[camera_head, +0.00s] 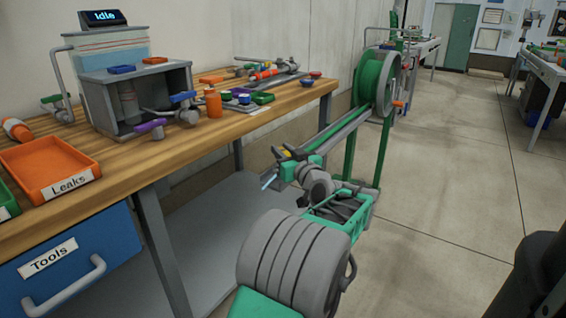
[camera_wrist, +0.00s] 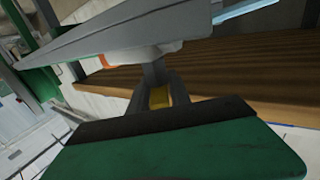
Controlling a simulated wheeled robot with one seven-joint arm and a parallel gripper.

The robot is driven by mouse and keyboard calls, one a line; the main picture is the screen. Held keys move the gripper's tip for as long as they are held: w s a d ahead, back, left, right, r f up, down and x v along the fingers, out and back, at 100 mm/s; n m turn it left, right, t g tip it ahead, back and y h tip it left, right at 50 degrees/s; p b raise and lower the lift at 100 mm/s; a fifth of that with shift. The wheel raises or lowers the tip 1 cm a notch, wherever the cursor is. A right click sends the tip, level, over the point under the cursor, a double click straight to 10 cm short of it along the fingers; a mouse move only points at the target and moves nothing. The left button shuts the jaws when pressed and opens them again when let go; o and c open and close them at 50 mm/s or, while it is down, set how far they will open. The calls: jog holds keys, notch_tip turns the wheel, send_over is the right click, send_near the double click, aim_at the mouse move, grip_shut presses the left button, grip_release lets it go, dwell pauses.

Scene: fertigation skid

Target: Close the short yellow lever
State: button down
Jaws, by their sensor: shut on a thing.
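The short yellow lever (camera_wrist: 161,97) shows as a small yellow patch between the two grey fingers of my gripper (camera_wrist: 160,90) in the wrist view. My gripper is shut on it, and the fingers hide most of its shape. In the head view my gripper (camera_head: 284,154) is at the near end of the grey rail, beside the bench, with a bit of yellow at its fingers. A pale grey fitting (camera_wrist: 145,54) sits under the rail just beyond the fingertips. The lever's angle cannot be told.
The grey rail (camera_head: 345,131) runs back to a green hose reel (camera_head: 374,82). The wooden bench (camera_head: 120,167) is to the left, bearing a grey box (camera_head: 100,108) with blue and purple levers, an orange bottle (camera_head: 213,103) and an orange tray (camera_head: 50,168). The floor (camera_head: 460,165) to the right is clear.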

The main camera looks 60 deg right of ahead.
jog(key=shift+f+n+t+y, duration=0.2)
jog(key=shift+n+t+y, duration=1.1)
jog(key=shift+y, duration=0.7)
jog(key=shift+w+a+n, duration=0.1)
jog(key=shift+n, duration=0.2)
jog(key=c, duration=1.3)
grip_release()
jog(key=shift+r, duration=0.1)
jog(key=shift+b, duration=0.3)
